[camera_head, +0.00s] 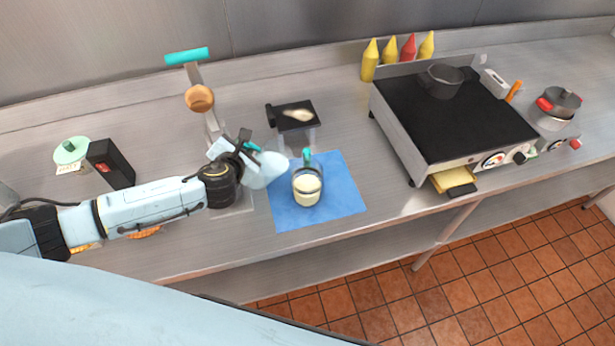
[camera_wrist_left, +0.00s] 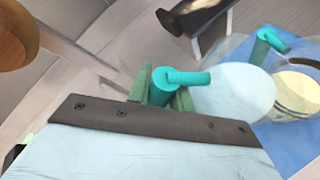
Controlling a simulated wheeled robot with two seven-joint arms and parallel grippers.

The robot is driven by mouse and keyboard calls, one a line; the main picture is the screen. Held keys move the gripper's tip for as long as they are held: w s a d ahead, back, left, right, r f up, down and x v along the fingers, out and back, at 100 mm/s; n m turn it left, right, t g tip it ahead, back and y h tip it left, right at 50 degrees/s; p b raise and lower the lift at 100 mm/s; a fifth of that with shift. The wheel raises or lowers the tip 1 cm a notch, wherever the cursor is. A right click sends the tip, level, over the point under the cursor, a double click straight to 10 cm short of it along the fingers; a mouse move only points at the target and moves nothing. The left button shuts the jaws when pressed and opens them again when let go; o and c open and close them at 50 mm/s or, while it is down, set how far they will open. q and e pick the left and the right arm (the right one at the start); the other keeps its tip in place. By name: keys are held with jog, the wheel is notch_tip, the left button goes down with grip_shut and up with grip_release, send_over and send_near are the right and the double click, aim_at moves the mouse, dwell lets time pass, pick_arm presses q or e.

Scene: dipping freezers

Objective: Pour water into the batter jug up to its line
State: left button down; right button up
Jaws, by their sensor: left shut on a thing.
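My left gripper (camera_head: 246,150) is shut on the teal handle (camera_wrist_left: 180,84) of a pale, translucent water jug (camera_head: 266,170). The handle sits between the green fingers in the left wrist view. The water jug is held up just left of the batter jug (camera_head: 307,188) and looks tilted towards it. The batter jug is clear, with a teal handle, a dark band and cream batter inside. It stands upright on a blue mat (camera_head: 344,192); part of it shows in the left wrist view (camera_wrist_left: 300,92). I cannot make out a stream or the water level. My right gripper is not in view.
A black-topped stand (camera_head: 291,112) with a pale spoon-like thing is behind the mat. A tap with a teal lever (camera_head: 187,56) rises behind my left gripper. A black griddle (camera_head: 440,115) stands to the right. The counter between mat and griddle is clear.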

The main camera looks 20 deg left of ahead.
pick_arm(q)
jog(key=shift+a+r+y, duration=0.3)
jog(key=shift+a, duration=0.1)
jog(key=shift+s+r, duration=0.1)
dwell(0.4)
jog(key=shift+d, duration=0.25)
dwell(0.4)
jog(key=shift+d+m, duration=0.1)
jog(key=shift+m, duration=0.2)
jog(key=shift+d+r, duration=0.1)
jog(key=shift+d, duration=0.05)
jog(key=shift+w+d+r+m+y, duration=0.2)
jog(key=shift+d+r+m+y, duration=0.1)
jog(key=shift+r, duration=0.4)
dwell(1.2)
jog(key=shift+d+r+m+y, duration=0.2)
jog(key=shift+d+r+m, duration=0.1)
jog(key=shift+r, duration=0.2)
jog(key=shift+d+r+m+y, duration=0.2)
jog(key=shift+d+r+m, duration=0.1)
jog(key=shift+r, duration=0.2)
dwell(3.1)
